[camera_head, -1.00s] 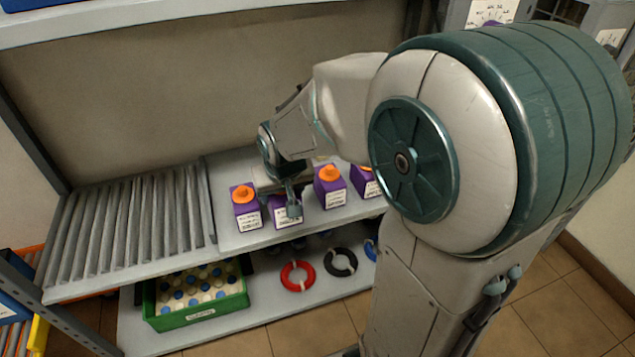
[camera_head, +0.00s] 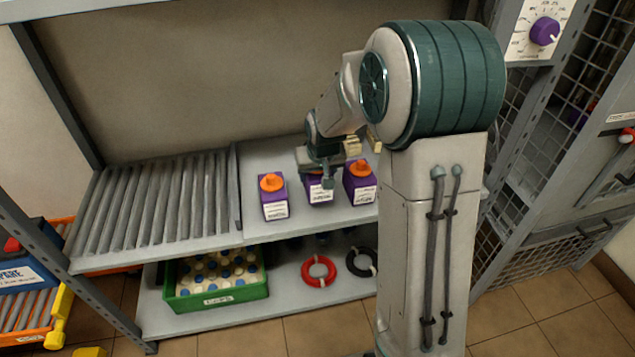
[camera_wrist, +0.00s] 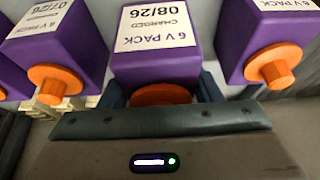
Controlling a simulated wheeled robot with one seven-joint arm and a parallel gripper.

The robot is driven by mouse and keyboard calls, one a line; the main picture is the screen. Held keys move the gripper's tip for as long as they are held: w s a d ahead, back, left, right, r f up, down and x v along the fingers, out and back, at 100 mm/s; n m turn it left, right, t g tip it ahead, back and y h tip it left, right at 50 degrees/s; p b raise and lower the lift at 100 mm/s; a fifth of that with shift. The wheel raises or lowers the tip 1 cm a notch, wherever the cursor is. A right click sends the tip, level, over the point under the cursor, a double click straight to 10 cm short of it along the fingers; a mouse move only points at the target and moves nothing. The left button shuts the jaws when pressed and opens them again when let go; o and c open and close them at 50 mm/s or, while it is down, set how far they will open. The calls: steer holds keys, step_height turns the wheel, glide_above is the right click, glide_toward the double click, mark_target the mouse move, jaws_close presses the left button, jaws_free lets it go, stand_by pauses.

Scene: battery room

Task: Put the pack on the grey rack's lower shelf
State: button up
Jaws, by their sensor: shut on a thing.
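The purple 6 V pack (camera_head: 319,191) with a white label stands on the grey rack's roller-level shelf (camera_head: 225,232), between two similar packs. My gripper (camera_head: 322,175) is shut on it from above. The wrist view shows this pack (camera_wrist: 155,62), labelled charged 08/26, between my fingers (camera_wrist: 161,92); its orange cap is partly hidden by my gripper. I cannot tell whether it is lifted off the board. The lower shelf (camera_head: 290,305) is below, holding a green crate and two rings.
Purple packs stand left (camera_head: 273,200) and right (camera_head: 359,183) of the held one, close beside it. On the lower shelf are a green crate (camera_head: 215,302) of bottles, a red ring (camera_head: 318,283) and a black ring (camera_head: 353,262). Slatted rollers (camera_head: 160,205) fill the upper left.

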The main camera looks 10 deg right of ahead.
steer(key=shift+f+b, duration=0.35)
steer(key=shift+f, duration=1.15)
steer(key=shift+f, duration=0.2)
steer(key=o, duration=1.5)
steer(key=shift+o, duration=0.2)
